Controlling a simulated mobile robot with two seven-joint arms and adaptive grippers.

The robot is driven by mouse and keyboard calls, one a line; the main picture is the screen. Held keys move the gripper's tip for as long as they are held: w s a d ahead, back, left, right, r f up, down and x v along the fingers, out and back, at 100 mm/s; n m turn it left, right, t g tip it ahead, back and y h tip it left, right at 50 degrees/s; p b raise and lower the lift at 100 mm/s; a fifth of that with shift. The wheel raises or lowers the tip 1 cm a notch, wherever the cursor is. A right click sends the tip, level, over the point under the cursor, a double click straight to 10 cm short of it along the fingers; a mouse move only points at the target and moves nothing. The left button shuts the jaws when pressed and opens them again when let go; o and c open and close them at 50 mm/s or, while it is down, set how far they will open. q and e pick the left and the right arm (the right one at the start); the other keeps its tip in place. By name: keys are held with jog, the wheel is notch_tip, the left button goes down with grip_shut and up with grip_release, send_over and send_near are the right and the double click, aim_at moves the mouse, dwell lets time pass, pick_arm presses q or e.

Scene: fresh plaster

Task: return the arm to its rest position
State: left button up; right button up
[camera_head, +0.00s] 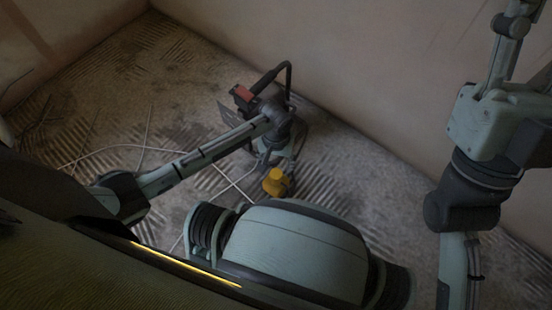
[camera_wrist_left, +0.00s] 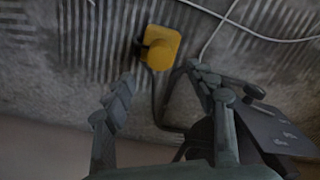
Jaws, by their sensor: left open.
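My left arm (camera_head: 200,160) reaches in from the left over the floor in the head view. My left gripper (camera_head: 267,156) points down at its end, near a yellow object on the floor. In the left wrist view the gripper's two fingers (camera_wrist_left: 162,88) stand apart with nothing between them. My right arm (camera_head: 485,120) is raised along the right side of the head view; its gripper is out of the picture.
The yellow object (camera_head: 275,182) lies by a dark cord. A dark tool with a red part (camera_head: 241,93) is close behind my left gripper. A white cable (camera_head: 110,150) crosses the ridged floor. A plaster wall (camera_head: 360,70) rises behind.

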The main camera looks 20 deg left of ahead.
pick_arm(q)
jog(key=shift+r, duration=0.9)
